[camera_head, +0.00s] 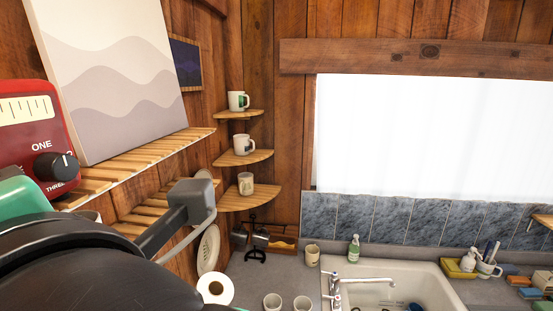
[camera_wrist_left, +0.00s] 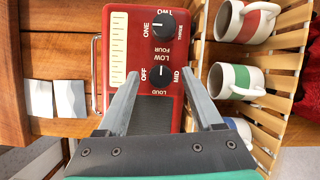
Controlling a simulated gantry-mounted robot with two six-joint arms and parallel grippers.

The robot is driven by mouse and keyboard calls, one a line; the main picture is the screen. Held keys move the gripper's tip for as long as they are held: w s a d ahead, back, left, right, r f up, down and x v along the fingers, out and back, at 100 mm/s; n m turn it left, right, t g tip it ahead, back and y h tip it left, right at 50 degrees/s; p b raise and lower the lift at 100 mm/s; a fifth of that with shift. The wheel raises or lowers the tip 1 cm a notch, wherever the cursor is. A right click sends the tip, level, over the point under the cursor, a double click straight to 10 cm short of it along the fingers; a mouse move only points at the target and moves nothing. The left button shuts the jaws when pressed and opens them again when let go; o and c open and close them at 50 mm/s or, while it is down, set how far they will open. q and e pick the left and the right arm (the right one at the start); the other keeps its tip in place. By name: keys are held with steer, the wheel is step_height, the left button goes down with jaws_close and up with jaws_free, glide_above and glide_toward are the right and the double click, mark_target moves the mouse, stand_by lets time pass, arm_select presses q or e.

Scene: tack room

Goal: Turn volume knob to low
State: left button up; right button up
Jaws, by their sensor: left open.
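The red radio (camera_wrist_left: 120,45) fills the middle of the left wrist view, with a pale dial strip and two black knobs. The lower knob (camera_wrist_left: 161,78), ringed by OFF, LOW, MID and LOUD, has a white mark pointing up the picture, roughly toward LOW. The upper knob (camera_wrist_left: 162,25) is ringed by ONE to FOUR. My left gripper (camera_wrist_left: 160,74) is open, its fingertips on either side of the lower knob; contact cannot be told. In the head view the radio (camera_head: 20,115) is at the left edge; my left arm hides its lower part. My right gripper is out of view.
Mugs, one red-banded (camera_wrist_left: 247,20) and one green-banded (camera_wrist_left: 235,80), stand on slatted wood beside the radio. A pale canvas (camera_head: 110,75) leans on the slatted shelf (camera_head: 125,162). A sink (camera_head: 400,275) and counter lie below, to the right.

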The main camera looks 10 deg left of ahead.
arm_select(q)
steer(key=v, duration=1.1)
steer(key=shift+d+r, duration=0.1)
